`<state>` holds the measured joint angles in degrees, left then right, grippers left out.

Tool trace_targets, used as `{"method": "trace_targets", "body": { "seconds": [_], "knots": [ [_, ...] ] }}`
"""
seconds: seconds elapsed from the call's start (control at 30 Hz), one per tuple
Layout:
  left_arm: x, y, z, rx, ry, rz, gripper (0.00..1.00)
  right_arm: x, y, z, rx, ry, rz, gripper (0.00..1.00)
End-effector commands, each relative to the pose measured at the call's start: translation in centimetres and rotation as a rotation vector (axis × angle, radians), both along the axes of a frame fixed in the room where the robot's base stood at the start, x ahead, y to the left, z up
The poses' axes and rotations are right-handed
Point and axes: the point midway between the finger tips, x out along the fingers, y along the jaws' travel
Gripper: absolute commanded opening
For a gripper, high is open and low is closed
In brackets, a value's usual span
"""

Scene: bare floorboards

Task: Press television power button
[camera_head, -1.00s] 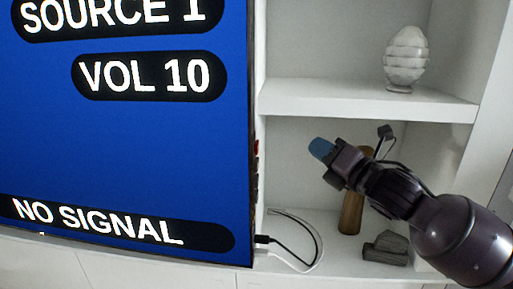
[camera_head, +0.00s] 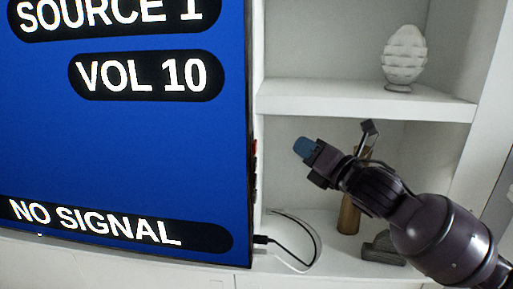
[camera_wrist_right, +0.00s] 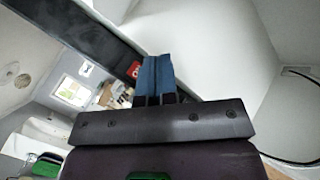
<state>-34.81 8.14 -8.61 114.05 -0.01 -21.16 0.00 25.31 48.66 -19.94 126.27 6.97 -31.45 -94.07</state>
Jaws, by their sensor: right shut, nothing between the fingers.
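The television (camera_head: 120,150) fills the left of the head view. Its blue screen is lit and reads SOURCE 1, VOL 10 and NO SIGNAL. A red button (camera_head: 254,146) shows on its right side edge, with darker buttons below it. In the right wrist view a red spot with white lettering (camera_wrist_right: 134,70) lies on the dark television edge, just left of the fingertips. My right gripper (camera_head: 304,147) is shut and empty, its blue fingertips pointing left at the television's side, a short gap away. It also shows in the right wrist view (camera_wrist_right: 156,72). My left gripper is out of view.
White shelves stand right of the television. A white ornament (camera_head: 404,58) is on the upper shelf (camera_head: 365,100). A brown cylinder (camera_head: 349,214) and a dark grey object (camera_head: 382,247) stand below, behind my right arm. A black cable (camera_head: 290,246) plugs in low on the television's side.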

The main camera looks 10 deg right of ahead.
Motion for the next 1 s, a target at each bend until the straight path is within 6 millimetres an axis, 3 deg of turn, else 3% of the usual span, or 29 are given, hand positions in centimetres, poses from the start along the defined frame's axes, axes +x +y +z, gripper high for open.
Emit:
{"method": "trace_targets", "body": {
  "seconds": [0.2,0.5,1.0],
  "knots": [
    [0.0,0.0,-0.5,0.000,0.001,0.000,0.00,0.8,2.7,0.0,0.003,0.000,0.003,0.00],
    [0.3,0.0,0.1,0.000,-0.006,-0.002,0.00,1.6,5.1,0.1,0.001,-0.001,0.000,0.00],
    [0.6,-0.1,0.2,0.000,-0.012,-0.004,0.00,1.8,5.7,0.0,0.000,-0.001,0.001,0.00]
  ]
}}
